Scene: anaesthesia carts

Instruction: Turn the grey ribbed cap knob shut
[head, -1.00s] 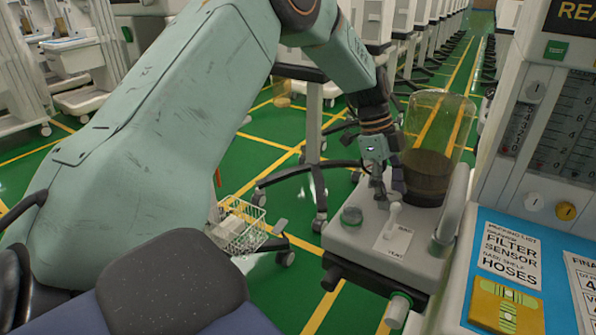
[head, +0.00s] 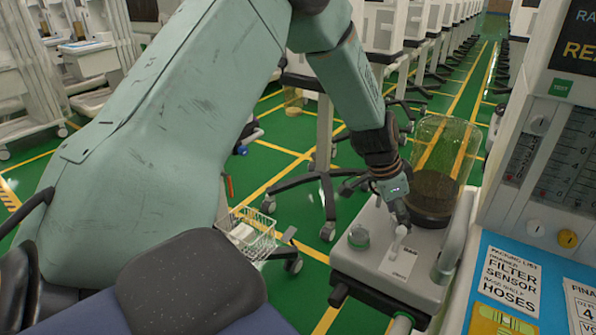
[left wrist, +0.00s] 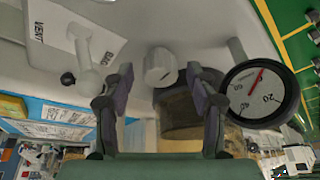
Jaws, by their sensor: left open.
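In the left wrist view a pale grey cap knob (left wrist: 160,67) stands on the grey top of the machine, with a faint mark on its face; its ribs are too small to make out. My left gripper (left wrist: 160,88) is open, its two dark fingers to either side of the knob's line, with the knob just past the fingertips. I cannot tell whether a finger touches it. In the head view my left gripper (head: 401,218) points down over the cart top, and the knob is hidden by it. My right gripper is not in view.
A white lever (head: 400,240) on a BAG/VENT label stands close by. Behind is a clear canister (head: 437,160) with dark filling. A round gauge (left wrist: 258,95) is beside the knob in the wrist view.

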